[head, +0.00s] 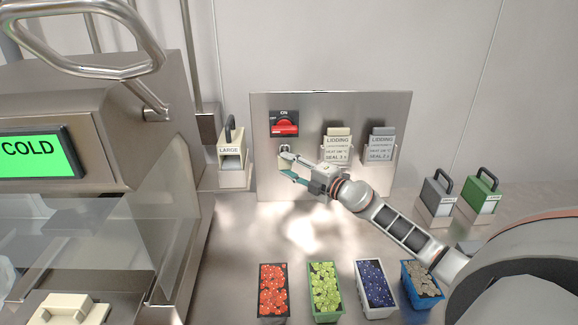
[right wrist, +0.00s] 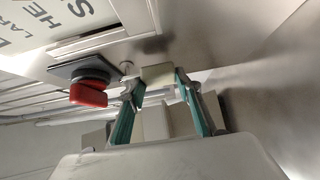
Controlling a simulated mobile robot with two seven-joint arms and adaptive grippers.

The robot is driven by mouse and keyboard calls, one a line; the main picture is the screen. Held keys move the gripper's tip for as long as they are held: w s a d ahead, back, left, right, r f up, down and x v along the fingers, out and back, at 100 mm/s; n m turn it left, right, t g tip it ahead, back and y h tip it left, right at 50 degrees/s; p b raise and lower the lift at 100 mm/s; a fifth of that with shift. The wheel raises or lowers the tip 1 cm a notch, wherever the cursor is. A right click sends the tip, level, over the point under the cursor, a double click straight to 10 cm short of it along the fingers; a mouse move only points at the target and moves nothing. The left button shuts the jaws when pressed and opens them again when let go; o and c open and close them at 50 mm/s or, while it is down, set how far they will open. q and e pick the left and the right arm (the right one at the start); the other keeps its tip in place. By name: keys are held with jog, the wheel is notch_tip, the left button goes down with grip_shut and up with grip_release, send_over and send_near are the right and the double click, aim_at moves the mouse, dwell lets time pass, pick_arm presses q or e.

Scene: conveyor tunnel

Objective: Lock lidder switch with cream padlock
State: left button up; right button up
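The lidder switch (head: 285,124) is a red knob on a dark plate marked "ON", on an upright steel panel. It also shows in the right wrist view (right wrist: 88,93). My right gripper (head: 287,166) is just below the switch. In the right wrist view its teal-padded fingers (right wrist: 160,82) stand on both sides of the cream padlock (right wrist: 156,73) and appear closed on it. A silver loop (head: 285,149) shows just above the fingertips; I cannot tell whether the shackle passes through anything. My left gripper is not in view.
Two lidding cards (head: 337,146) (head: 381,145) hang right of the switch. A cream "LARGE" block (head: 231,154) stands left, grey (head: 438,191) and green (head: 481,190) blocks right. Several fruit tubs (head: 324,291) line the front. A "COLD" machine (head: 100,150) fills the left.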

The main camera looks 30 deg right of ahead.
jog(key=o, duration=0.4)
jog(key=shift+o, duration=0.2)
jog(key=shift+s, duration=0.15)
jog(key=v, duration=1.1)
jog(key=shift+s+d, duration=0.2)
jog(key=shift+s, duration=0.2)
